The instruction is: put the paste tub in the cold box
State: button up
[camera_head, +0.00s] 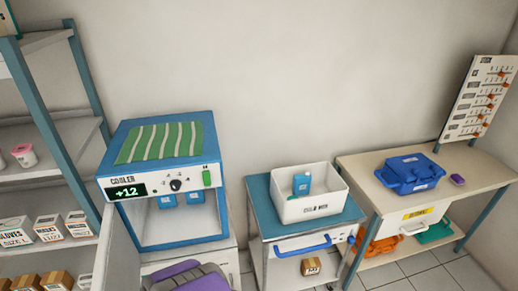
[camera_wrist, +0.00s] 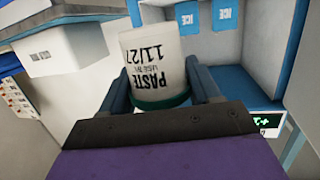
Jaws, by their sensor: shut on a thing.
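The paste tub (camera_wrist: 155,65) is white with a dark green band and fills the middle of the wrist view, its lettering upside down. My gripper (camera_wrist: 162,86) is shut on it, with one blue-grey finger on each side. The cold box is the blue and white cooler (camera_head: 150,191) at centre left in the head view, showing +12. Its front is open, and blue ice packs (camera_head: 194,198) stand inside. In the wrist view the ice packs (camera_wrist: 228,14) show beyond the tub. The tub cannot be made out in the head view.
A white panel (camera_head: 122,250), apparently the open cooler door, stands at the cooler's left. A green striped cloth (camera_head: 160,142) lies on top. A trolley (camera_head: 257,190) with a white bin (camera_head: 316,208) stands to the right. Shelves (camera_head: 45,165) stand at left.

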jog(key=w+d+r+m+h, duration=0.1)
jog(key=w+d+r, duration=0.4)
jog(key=w+r, duration=0.25)
jog(key=w+d+r+h, duration=0.1)
jog(key=w+d+r, duration=0.5)
jog(key=r, duration=0.3)
jog(key=w+d+r+m+h, duration=0.1)
jog(key=d+r, duration=0.6)
jog(key=d, duration=0.4)
jog(key=w+d+r+m+h, duration=0.1)
jog(key=d+r+h, duration=0.1)
jog(key=d+r, duration=0.6)
jog(key=d, duration=0.3)
jog(key=shift+w+m+g, duration=0.3)
jog(key=shift+w+m, duration=0.1)
